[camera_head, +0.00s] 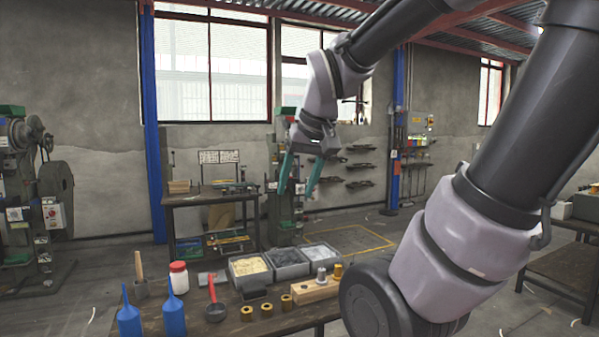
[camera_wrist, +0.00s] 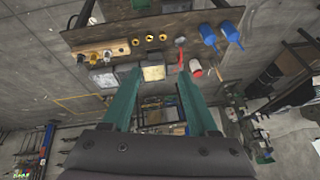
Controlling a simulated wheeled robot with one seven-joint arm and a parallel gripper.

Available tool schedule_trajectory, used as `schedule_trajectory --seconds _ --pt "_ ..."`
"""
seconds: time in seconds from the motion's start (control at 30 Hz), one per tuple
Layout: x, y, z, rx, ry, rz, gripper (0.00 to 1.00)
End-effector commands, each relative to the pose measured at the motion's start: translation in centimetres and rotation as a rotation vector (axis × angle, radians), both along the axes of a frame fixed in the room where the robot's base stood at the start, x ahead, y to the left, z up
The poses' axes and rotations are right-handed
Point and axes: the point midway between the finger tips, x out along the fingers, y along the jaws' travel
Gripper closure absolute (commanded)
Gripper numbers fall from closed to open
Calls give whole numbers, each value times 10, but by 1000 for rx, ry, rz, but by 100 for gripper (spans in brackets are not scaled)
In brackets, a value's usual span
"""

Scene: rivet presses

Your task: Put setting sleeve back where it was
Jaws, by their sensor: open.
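My gripper (camera_head: 298,190) is open and empty, raised in the air above and behind the workbench; its two green fingers also show spread in the wrist view (camera_wrist: 158,82). A wooden block (camera_head: 308,294) lies on the bench, with a grey metal cylinder (camera_head: 321,276) and a brass piece (camera_head: 337,271) standing on it. Three brass rings stand apart on the bench to its left: a left one (camera_head: 247,314), a middle one (camera_head: 266,310) and a right one (camera_head: 286,303). I cannot tell which of these is the setting sleeve.
Grey bins (camera_head: 289,264) of small parts stand along the bench's far edge. Blue bottles (camera_head: 173,314), a white red-capped jar (camera_head: 179,278) and a red-handled tool (camera_head: 214,300) crowd its left. Green presses (camera_head: 40,210) stand against the wall. Floor behind the bench is partly open.

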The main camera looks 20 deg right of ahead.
Motion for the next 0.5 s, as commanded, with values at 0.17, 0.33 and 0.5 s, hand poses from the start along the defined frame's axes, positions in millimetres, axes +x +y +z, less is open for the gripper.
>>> schedule_trajectory --seconds 0.17,0.33,0.5 --pt "-21 4 24 130 -115 -110 40" --pt "-26 6 30 166 -143 -139 40" --pt "-26 6 30 166 -142 -138 40"
